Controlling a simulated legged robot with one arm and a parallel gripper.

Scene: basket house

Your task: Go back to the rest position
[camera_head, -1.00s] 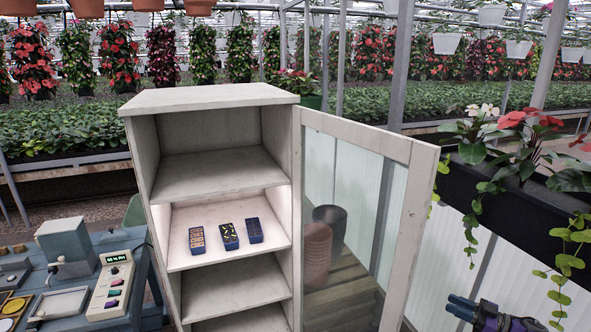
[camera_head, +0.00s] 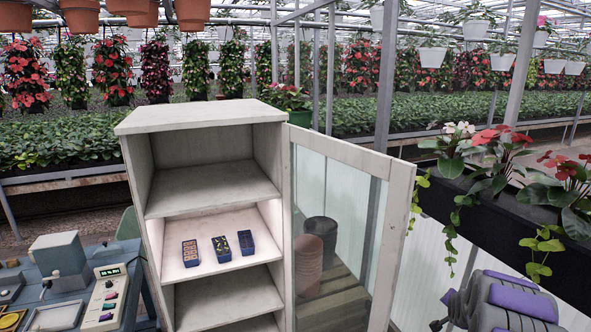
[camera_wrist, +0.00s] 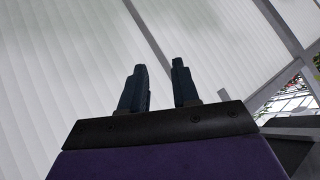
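In the wrist view my gripper (camera_wrist: 158,85) has its two dark fingers apart with nothing between them. In the head view part of my grey and purple arm shows at the bottom right, well to the right of the cabinet; the fingers are not visible there. The white cabinet (camera_head: 200,118) stands in the middle with its glass door (camera_head: 398,230) swung open to the right. Three small blue boxes, left (camera_head: 190,253), middle (camera_head: 221,249) and right (camera_head: 246,243), stand in a row on its lit shelf.
A blue-grey table (camera_head: 130,262) with a machine and a display panel (camera_head: 108,292) stands at the lower left. Stacked pots (camera_head: 308,266) show behind the door glass. A black planter (camera_head: 480,227) with flowers is at the right, above my arm. Plant beds fill the background.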

